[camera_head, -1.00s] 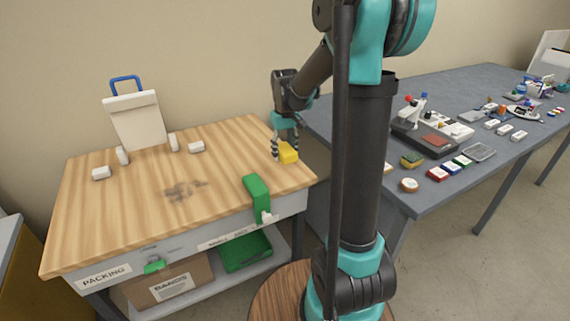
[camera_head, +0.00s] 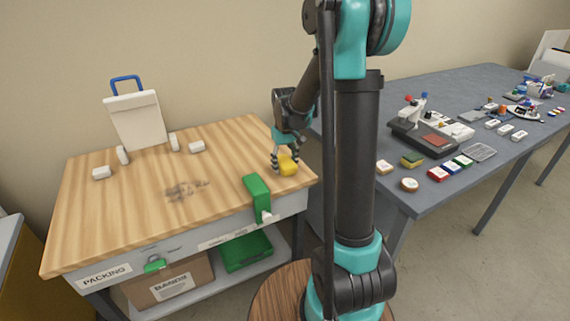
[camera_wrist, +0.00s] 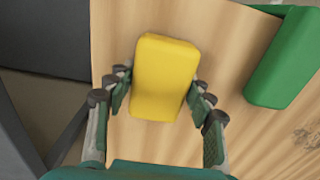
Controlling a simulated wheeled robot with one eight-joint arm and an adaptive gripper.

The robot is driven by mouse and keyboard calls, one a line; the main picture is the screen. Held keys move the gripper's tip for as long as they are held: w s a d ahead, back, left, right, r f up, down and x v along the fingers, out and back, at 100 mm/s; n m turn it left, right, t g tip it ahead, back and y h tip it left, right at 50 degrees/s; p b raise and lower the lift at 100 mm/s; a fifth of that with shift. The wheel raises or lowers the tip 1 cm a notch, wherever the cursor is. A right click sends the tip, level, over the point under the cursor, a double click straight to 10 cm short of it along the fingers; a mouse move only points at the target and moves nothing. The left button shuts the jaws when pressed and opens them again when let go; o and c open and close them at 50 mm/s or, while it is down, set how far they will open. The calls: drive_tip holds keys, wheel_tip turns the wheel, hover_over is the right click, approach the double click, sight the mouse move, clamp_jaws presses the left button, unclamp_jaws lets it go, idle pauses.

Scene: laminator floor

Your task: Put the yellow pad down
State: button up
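The yellow pad (camera_head: 288,166) is a rounded block lying on the wooden packing bench (camera_head: 130,215), near its right edge. In the wrist view the yellow pad (camera_wrist: 166,78) lies between my fingertips, over the bare wood. My gripper (camera_head: 285,163) points down at the pad with one finger on each side. In the wrist view my gripper (camera_wrist: 161,88) has its fingers spread, with a narrow strip of wood showing between the left finger and the pad. The pad's underside is hidden.
A green tape-like holder (camera_head: 257,197) is clamped at the bench's front edge; it also shows in the wrist view (camera_wrist: 285,62). A dark smudge (camera_head: 186,190) marks the bench middle. A white carrier with a blue handle (camera_head: 137,120) stands behind. A grey table (camera_head: 440,95) is to the right.

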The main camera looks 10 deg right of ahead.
sight(285, 160)
drive_tip(key=shift+o, duration=1.4)
wheel_tip(285, 160, up, 11)
drive_tip(key=s+d+f+m+t, duration=0.1)
drive_tip(key=s+d+f+t, duration=0.1)
drive_tip(key=s+f, duration=0.4)
drive_tip(key=s+d+f+m+t, duration=0.2)
drive_tip(key=s+f, duration=0.4)
drive_tip(key=s, duration=1)
drive_tip(key=shift+f+m, duration=0.3)
drive_tip(key=shift+f, duration=0.1)
